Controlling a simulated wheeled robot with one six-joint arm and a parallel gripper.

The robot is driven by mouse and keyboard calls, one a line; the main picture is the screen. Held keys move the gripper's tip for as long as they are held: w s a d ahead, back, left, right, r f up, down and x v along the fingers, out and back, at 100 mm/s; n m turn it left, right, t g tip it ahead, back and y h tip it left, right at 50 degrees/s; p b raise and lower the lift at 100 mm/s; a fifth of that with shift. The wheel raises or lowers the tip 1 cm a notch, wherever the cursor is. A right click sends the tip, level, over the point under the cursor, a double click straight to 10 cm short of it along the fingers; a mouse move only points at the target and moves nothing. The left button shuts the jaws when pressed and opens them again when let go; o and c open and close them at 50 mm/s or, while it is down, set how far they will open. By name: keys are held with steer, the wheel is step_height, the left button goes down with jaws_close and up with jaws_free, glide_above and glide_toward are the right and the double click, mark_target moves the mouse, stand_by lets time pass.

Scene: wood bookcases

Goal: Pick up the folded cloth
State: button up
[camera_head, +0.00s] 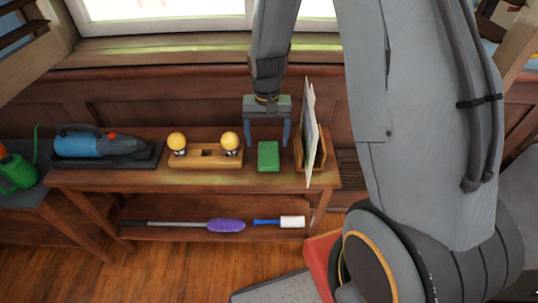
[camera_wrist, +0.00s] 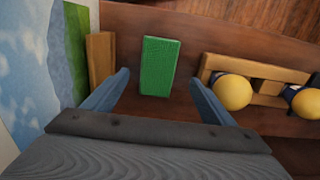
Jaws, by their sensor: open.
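The folded cloth (camera_head: 268,157) is a green rectangular block lying on the wooden table, between a wooden holder with yellow balls and an upright picture board. In the wrist view the green cloth (camera_wrist: 159,66) lies ahead of the fingers, a little nearer the left finger in the picture. My gripper (camera_head: 267,140) is above and just behind the cloth, pointing down, with its two blue fingers apart on either side. In the wrist view my gripper (camera_wrist: 160,80) is open with nothing between the fingertips that I can see touching.
The wooden holder (camera_head: 205,161) with two yellow balls stands left of the cloth. The picture board (camera_head: 310,135) stands close on the right. A blue vacuum (camera_head: 90,145) sits farther left. A purple duster (camera_head: 226,225) and a white roller (camera_head: 292,222) lie on the lower shelf.

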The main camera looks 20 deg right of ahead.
mark_target(269, 152)
steer(key=shift+w+d+f+p, duration=0.15)
steer(key=shift+f+p, duration=0.15)
steer(key=shift+f, duration=1)
steer(key=shift+d+f+p, duration=0.1)
steer(key=shift+f+p, duration=0.15)
steer(key=shift+f, duration=1.05)
steer(key=c, duration=1.1)
step_height(269, 152, up, 10)
steer(key=shift+r+b, duration=0.1)
steer(key=shift+b, duration=0.55)
steer(key=o, duration=0.5)
steer(key=c, duration=0.4)
